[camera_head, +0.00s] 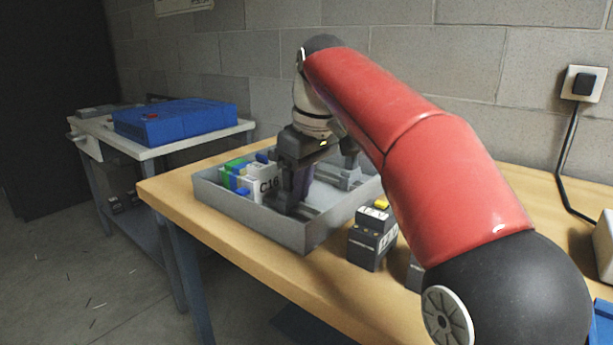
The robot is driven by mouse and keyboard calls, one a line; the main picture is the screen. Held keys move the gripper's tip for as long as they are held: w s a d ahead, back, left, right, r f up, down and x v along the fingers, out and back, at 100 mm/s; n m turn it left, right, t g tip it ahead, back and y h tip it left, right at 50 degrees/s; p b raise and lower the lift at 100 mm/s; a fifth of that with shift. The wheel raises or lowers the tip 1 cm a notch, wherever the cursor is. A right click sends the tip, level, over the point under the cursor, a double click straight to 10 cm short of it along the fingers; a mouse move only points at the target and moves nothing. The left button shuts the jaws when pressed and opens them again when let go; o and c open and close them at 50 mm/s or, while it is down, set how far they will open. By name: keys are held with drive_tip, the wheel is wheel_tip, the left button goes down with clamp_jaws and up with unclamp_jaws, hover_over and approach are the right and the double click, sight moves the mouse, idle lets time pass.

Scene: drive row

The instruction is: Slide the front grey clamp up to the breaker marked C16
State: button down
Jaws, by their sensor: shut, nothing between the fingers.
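The breaker marked C16 (262,187) is white and stands at the left in a grey tray (305,236), in a row with green and blue blocks. My gripper (298,188) reaches down into the tray just right of this breaker. It is shut and holds nothing. A dark grey piece (287,209), which looks like the front grey clamp, is low beside the fingers; whether they touch it I cannot tell. Another grey clamp-like piece (345,178) stands further right, partly behind my arm. A purple part shows by the fingers; I cannot tell what it is.
A dark block with a yellow top (373,236) stands on the wooden table (270,262), right of the tray. My red arm hides the table's right middle. A blue case (176,121) lies on a side table at the left. A cable hangs at the right wall.

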sight(289, 179)
drive_tip(key=shift+w+a, duration=0.65)
drive_tip(key=shift+a, duration=0.2)
drive_tip(key=shift+w+a, duration=0.65)
drive_tip(key=shift+a, duration=0.2)
drive_tip(key=shift+d, duration=0.1)
drive_tip(key=shift+s+d, duration=0.35)
drive_tip(key=shift+d, duration=0.05)
